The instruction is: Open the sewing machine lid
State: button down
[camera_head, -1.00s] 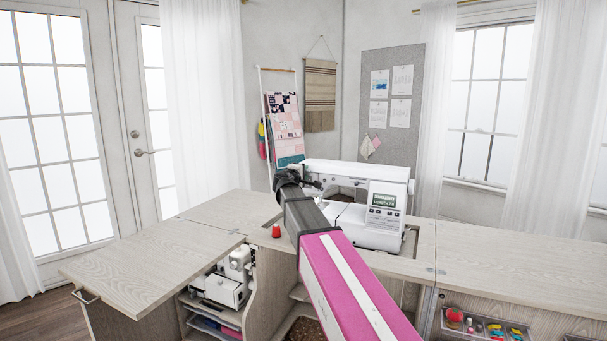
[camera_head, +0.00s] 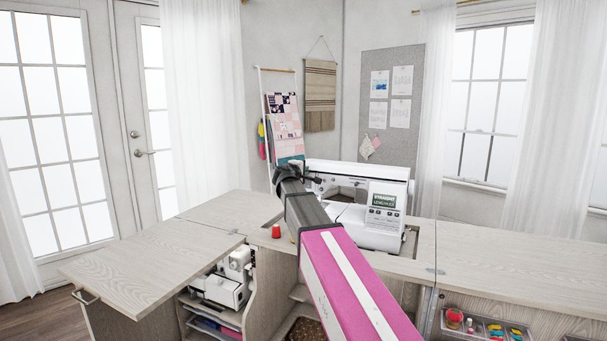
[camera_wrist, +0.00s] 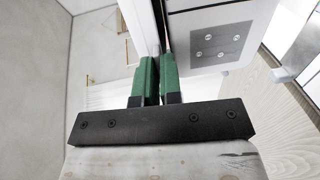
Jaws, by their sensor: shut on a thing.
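The white sewing machine (camera_head: 380,222) stands in the cabinet's middle opening, its small display and buttons facing me. Its white lid (camera_head: 365,170) runs along the top. My gripper (camera_head: 314,181) is at the left end of the machine's top. In the wrist view, the two green fingers of my gripper (camera_wrist: 158,65) are close together, with a thin white edge between them that looks like the lid's edge. A white surface with a grey panel (camera_wrist: 221,45) lies to the right of the fingers. How far the lid is raised is hard to tell.
The wooden cabinet top (camera_head: 150,262) spreads left and right of the machine. A red spool (camera_head: 276,231) stands close left of my arm. A white overlocker (camera_head: 228,280) sits below the left leaf. A tray of notions (camera_head: 485,326) is at lower right.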

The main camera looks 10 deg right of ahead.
jog(key=w+r+g+y, duration=0.1)
jog(key=r, duration=0.1)
jog(key=w+d+r+g+y, duration=0.1)
jog(key=r+g, duration=0.1)
jog(key=r, duration=0.1)
jog(key=r+g+y, duration=0.1)
jog(key=r+g, duration=0.1)
jog(key=r, duration=0.1)
jog(key=shift+w+d, duration=0.3)
jog(key=shift+w, duration=0.1)
jog(key=w+d+r+g+y, duration=0.3)
jog(key=w+d, duration=0.5)
jog(key=w, duration=0.4)
jog(key=shift+d+r+g, duration=0.25)
jog(key=shift+r+g, duration=0.55)
jog(key=shift+r, duration=0.45)
jog(key=shift+w, duration=0.15)
jog(key=c, duration=1.3)
grip_release()
